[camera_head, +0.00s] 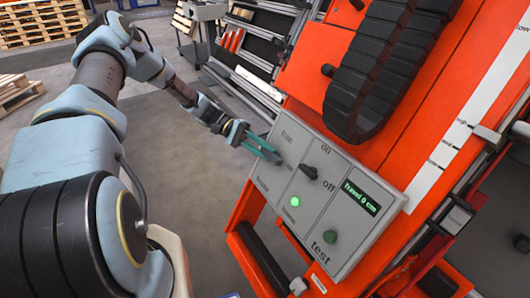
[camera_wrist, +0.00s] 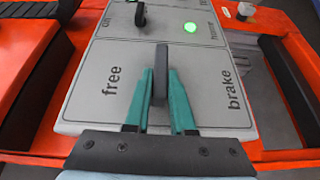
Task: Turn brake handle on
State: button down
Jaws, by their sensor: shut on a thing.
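The brake handle (camera_wrist: 161,62) is a black lever on a grey control panel (camera_wrist: 100,75). In the wrist view it stands between the words "free" on the left and "brake" on the right. My gripper (camera_wrist: 162,90) has its two teal fingers closed on either side of it. In the head view my gripper (camera_head: 266,150) reaches the panel (camera_head: 350,170) from the left, near the word "free".
A black on/off knob (camera_head: 309,172), a lit green lamp (camera_head: 295,202), a green test button (camera_head: 330,237) and a display (camera_head: 361,197) reading "Travel 0 cm" share the panel. Orange machine frame (camera_head: 300,75) surrounds it. Grey floor (camera_head: 190,170) is clear to the left.

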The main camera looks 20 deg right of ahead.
dwell(0.4)
jog(key=c, duration=0.8)
grip_release()
jog(key=shift+o, duration=0.2)
jog(key=shift+a, duration=0.1)
jog(key=b+v, duration=0.2)
jog(key=v, duration=0.8)
jog(key=shift+w+a+f, duration=0.15)
jog(key=shift+w+f, duration=0.05)
jog(key=shift+w, duration=0.1)
